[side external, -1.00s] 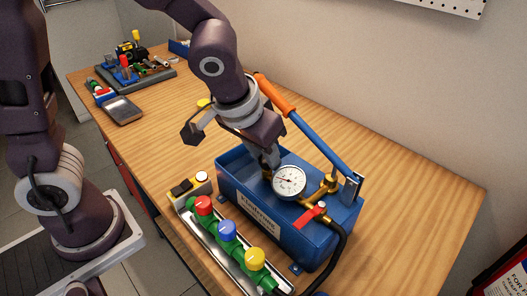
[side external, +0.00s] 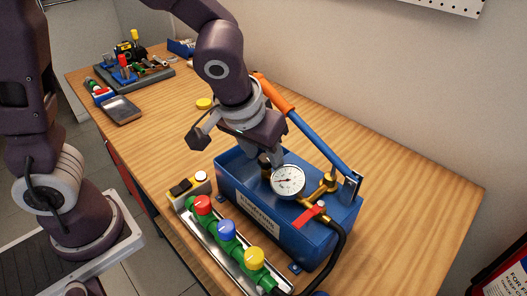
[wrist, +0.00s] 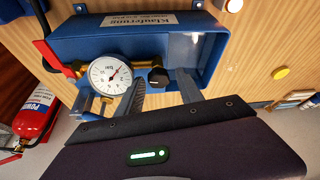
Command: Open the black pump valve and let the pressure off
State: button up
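The black pump valve knob (wrist: 158,77) sits on a brass fitting beside the white round pressure gauge (wrist: 110,75), on the blue test pump (wrist: 80,48). In the side view the gauge (side external: 288,181) stands at the front of the pump tank (side external: 240,205), and its needle is off vertical. My gripper (wrist: 160,82) is open in the wrist view, one finger on each side of the knob, with gaps visible. In the side view my gripper (side external: 272,155) is over the tank just behind the gauge. Contact with the knob cannot be told there.
The pump's blue lever with orange grip (side external: 305,130) rises close to the right of my wrist. A red-handled tap (side external: 310,213) and black hose are in front. A manifold with red, blue and yellow caps (side external: 228,230) stands left. The table's right side is clear.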

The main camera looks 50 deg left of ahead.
jog(key=shift+d, duration=0.15)
jog(key=m, duration=0.2)
jog(key=m+h, duration=0.1)
jog(key=m, duration=0.1)
jog(key=shift+a+h, duration=0.3)
jog(key=m, duration=0.2)
jog(key=m+h, duration=0.1)
jog(key=m, duration=0.1)
jog(key=shift+w+a+h, duration=0.1)
jog(key=shift+a+h, duration=0.05)
jog(key=shift+h, duration=0.15)
jog(key=m+g+h, duration=0.1)
jog(key=m, duration=0.2)
jog(key=shift+a, duration=0.1)
jog(key=m, duration=0.1)
jog(key=m+g, duration=0.1)
jog(key=m, duration=0.1)
jog(key=m+h, duration=0.1)
jog(key=m, duration=0.1)
jog(key=shift+w+g, duration=0.25)
jog(key=shift+g, duration=0.05)
jog(key=v, duration=0.7)
jog(key=s+a+r+n+t+y, duration=0.1)
jog(key=s+a+n+t+y, duration=0.1)
jog(key=s+n, duration=0.4)
jog(key=s+a+r+n+t+y, duration=0.2)
jog(key=s+n, duration=0.5)
jog(key=s, duration=0.3)
jog(key=shift+a+r, duration=0.2)
jog(key=shift+a, duration=0.05)
